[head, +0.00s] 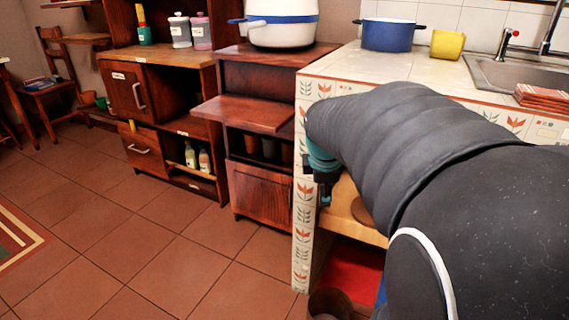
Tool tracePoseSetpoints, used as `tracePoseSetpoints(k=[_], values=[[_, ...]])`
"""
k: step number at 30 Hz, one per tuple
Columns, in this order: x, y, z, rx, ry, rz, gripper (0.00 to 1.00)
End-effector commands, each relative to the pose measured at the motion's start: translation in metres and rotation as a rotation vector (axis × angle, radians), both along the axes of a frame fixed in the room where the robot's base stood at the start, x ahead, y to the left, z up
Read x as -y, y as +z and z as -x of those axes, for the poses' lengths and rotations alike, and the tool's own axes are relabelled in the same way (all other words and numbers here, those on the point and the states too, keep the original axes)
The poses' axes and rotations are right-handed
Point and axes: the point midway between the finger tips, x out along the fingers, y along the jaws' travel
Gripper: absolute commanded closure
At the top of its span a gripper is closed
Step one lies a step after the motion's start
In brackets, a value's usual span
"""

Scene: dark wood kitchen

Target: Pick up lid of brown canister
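My gripper (324,190), dark with teal parts, points down at the front corner of the tiled counter. My arm covers much of the right side, and I cannot tell whether the fingers are open or shut. Several dark brown canister-like containers (269,149) stand in the open shelf of the red-brown cabinet, left of my gripper; their lids are not clear. A flat round brown thing (361,212) lies on the light wood shelf under the counter, partly behind my arm. I cannot tell whether it is a lid. A brown open-looking vessel (330,303) shows at the bottom edge.
The tiled counter (408,68) holds a blue pot (388,35), a yellow container (447,45) and a sink (515,75). A wooden flap (243,113) juts from the cabinet. A white and blue cooker (281,22) stands above.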

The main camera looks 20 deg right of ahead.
Motion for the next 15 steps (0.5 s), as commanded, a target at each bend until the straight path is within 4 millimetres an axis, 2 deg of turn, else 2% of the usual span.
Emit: tracePoseSetpoints(k=[1, 9, 15], values=[[0.020, -0.013, -0.008, -0.038, 0.058, 0.033, 0.39], [0.121, -0.063, -0.037, -0.243, 0.434, 0.202, 0.39], [0.180, -0.098, -0.042, -0.364, 0.659, 0.272, 0.39]])
